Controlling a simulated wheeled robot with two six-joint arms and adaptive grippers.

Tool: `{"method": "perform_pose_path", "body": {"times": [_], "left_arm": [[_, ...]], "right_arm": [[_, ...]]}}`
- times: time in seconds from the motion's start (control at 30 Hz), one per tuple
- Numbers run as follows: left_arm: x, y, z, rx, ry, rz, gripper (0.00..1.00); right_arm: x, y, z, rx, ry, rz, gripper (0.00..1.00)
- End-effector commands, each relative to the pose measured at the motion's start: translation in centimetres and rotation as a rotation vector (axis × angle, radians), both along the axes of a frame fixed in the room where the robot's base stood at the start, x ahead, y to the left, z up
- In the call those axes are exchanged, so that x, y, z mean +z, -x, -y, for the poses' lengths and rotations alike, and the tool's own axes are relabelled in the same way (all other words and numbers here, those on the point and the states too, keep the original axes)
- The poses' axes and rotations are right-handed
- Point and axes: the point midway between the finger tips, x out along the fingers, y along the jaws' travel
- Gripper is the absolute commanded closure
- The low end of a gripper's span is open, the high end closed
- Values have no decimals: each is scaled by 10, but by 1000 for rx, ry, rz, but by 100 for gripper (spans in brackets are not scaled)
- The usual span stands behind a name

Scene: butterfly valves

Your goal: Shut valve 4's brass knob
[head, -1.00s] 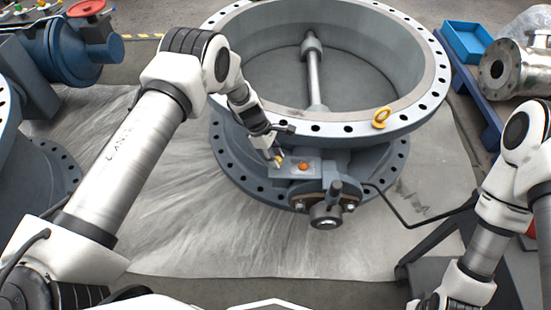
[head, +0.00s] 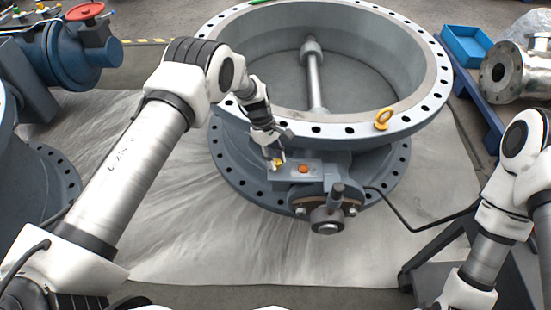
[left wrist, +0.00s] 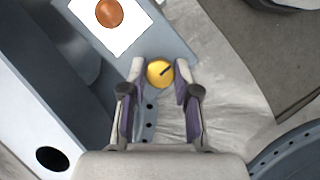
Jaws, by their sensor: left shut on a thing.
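The brass knob (left wrist: 160,72) is a round yellow disc with a dark pointer mark, sitting between my left gripper's fingertips in the left wrist view. In the head view the knob (head: 278,162) shows as a small yellow spot at the left end of the grey box on the big valve. My left gripper (left wrist: 160,80) is shut on the knob, coming from above; in the head view it (head: 275,160) reaches down beside the valve's flange. An orange round button (head: 303,169) on a pale plate sits right of the knob. My right gripper is out of view.
The large open valve ring (head: 405,121) stands just behind the box, its flange close to my left wrist. A dark round fitting (head: 327,222) protrudes at the front. The grey sheet on the left is clear.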

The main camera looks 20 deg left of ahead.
Motion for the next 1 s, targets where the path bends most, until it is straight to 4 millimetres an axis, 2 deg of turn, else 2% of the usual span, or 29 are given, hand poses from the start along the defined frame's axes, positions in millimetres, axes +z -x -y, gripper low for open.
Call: {"method": "perform_pose_path", "body": {"times": [0.2, 0.23, 0.27, 0.3, 0.57, 0.67, 0.77, 1.0], "left_arm": [[-1, 1, 0, 0, 1, -3, 100], [-1, 1, 0, 0, 1, -3, 59], [-1, 1, 0, 0, 1, -3, 48], [-1, 1, 0, 0, 1, -3, 45], [0, 0, 0, 1, 1, -1, 45], [6, -2, -2, 2, 1, 1, 45], [22, -5, -7, 2, 1, 3, 45], [78, -16, -29, 2, 0, 3, 45]], "right_arm": [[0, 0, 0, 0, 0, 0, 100], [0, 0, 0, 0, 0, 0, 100], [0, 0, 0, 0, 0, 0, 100], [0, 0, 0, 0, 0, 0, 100], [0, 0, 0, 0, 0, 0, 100], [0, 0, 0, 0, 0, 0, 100], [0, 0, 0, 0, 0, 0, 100], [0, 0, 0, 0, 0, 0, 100]]}}
